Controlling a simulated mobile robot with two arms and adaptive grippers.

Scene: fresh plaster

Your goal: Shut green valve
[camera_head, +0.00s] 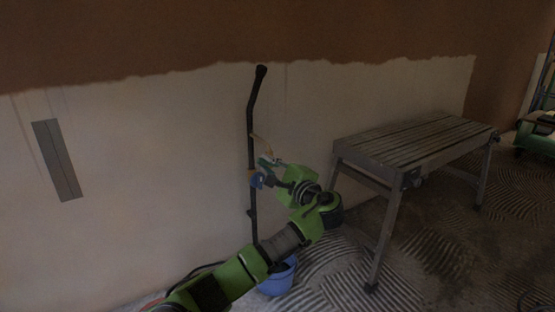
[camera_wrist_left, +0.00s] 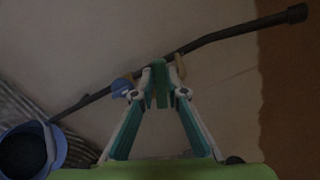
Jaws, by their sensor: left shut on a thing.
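A dark pipe (camera_head: 252,120) stands upright against the plastered wall; it also runs diagonally across the wrist view (camera_wrist_left: 224,34). The green valve (camera_wrist_left: 161,78) is on the pipe between a blue valve handle (camera_wrist_left: 122,86) and a yellow one (camera_wrist_left: 180,66). My left gripper (camera_wrist_left: 160,92) is shut on the green valve, with its fingertips around the green part. In the head view my left gripper (camera_head: 267,168) is at the pipe and mostly hides the green valve. The blue handle (camera_head: 256,181) shows just below, the yellow one (camera_head: 262,140) above. My right gripper is not in view.
A blue bucket (camera_head: 278,282) stands on the floor below the pipe, partly behind my left arm. A slatted workbench (camera_head: 415,138) stands to the right. A grey plate (camera_head: 57,160) is on the wall at the left. Ridged floor at the right is mostly open.

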